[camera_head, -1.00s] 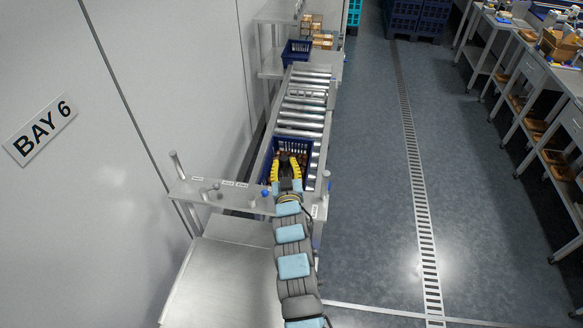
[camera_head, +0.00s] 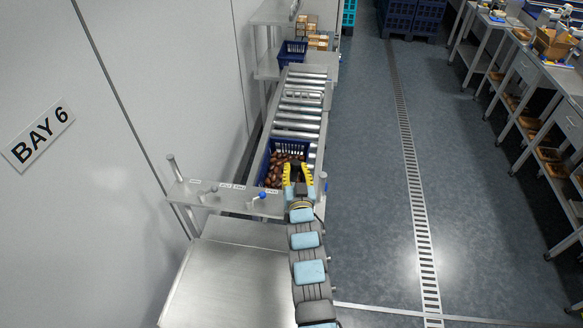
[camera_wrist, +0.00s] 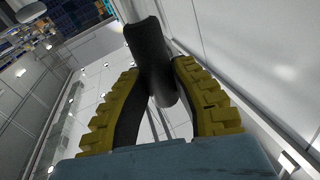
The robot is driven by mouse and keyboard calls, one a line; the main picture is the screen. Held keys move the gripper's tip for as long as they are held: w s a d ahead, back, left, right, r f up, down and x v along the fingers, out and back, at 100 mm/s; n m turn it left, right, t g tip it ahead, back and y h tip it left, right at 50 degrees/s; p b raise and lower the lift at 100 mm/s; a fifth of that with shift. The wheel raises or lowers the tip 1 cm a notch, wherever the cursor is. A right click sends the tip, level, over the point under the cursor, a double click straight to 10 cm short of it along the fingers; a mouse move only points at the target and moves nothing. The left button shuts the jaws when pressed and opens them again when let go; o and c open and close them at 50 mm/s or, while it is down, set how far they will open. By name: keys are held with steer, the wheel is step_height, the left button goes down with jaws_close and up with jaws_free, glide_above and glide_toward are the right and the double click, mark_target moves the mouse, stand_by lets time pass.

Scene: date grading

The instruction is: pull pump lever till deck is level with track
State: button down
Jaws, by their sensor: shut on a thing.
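In the wrist view, a thick black cylindrical grip (camera_wrist: 152,58), apparently the pump lever's, stands between the two yellow ribbed fingers of my gripper (camera_wrist: 157,80). The gripper is shut on it. In the head view my gripper (camera_head: 298,170) is at the right side of a blue crate of dates (camera_head: 268,163), and it hides the lever there. The crate rests at the near end of a metal roller track (camera_head: 300,105). I cannot tell which rollers belong to the deck, nor whether deck and track are level.
A metal panel (camera_head: 228,199) with small levers and a blue knob (camera_head: 262,195) crosses the near end. A bare steel table (camera_head: 222,280) lies below it. Another blue crate (camera_head: 292,53) stands at the far end. The floor right of the track is clear.

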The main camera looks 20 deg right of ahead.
steer(key=shift+s+d, duration=0.1)
steer(key=shift+d, duration=0.1)
steer(key=shift+s+d+f+m+b, duration=0.2)
steer(key=shift+s+d+m+b, duration=0.35)
steer(key=shift+d, duration=0.3)
steer(key=shift+s+d+f+m+b, duration=0.2)
steer(key=shift+s+d+m+b, duration=0.1)
steer(key=shift+s+d+m, duration=0.4)
steer(key=shift+w+d, duration=0.1)
steer(key=shift+d, duration=0.1)
steer(key=shift+w+a+n, duration=0.35)
steer(key=shift+w+a, duration=0.1)
steer(key=shift+a, duration=0.15)
